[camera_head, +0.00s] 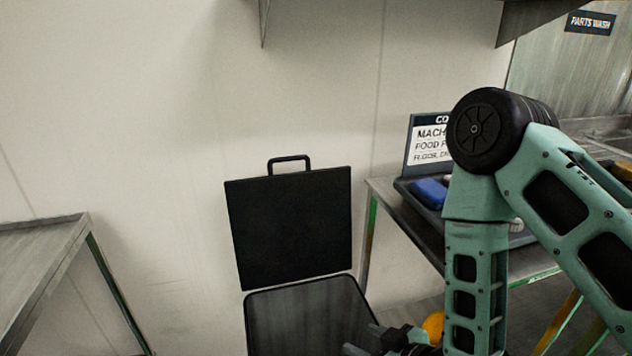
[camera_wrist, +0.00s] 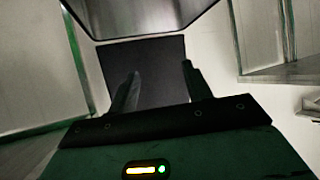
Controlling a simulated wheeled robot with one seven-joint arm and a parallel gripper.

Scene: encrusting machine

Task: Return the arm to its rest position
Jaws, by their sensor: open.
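My teal arm comes in from the right in the head view, bends at a black joint, and its forearm hangs down. My gripper (camera_head: 385,345) is at the bottom edge, partly cut off, by the right side of an open bin (camera_head: 305,320). In the wrist view my gripper (camera_wrist: 161,72) has its two fingers apart with nothing between them. The bin's black lid (camera_head: 290,232) stands raised behind it, with a handle on top. In the wrist view the dark lid (camera_wrist: 155,52) shows behind the fingers, and the bin (camera_wrist: 140,15) is at the top.
A metal table (camera_head: 40,245) stands at the left. A steel table (camera_head: 385,190) at the right carries a dark tray, a blue item (camera_head: 430,192) and a sign (camera_head: 428,145). A yellow-orange thing (camera_head: 433,325) is partly hidden behind my forearm. Shelves jut out above.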

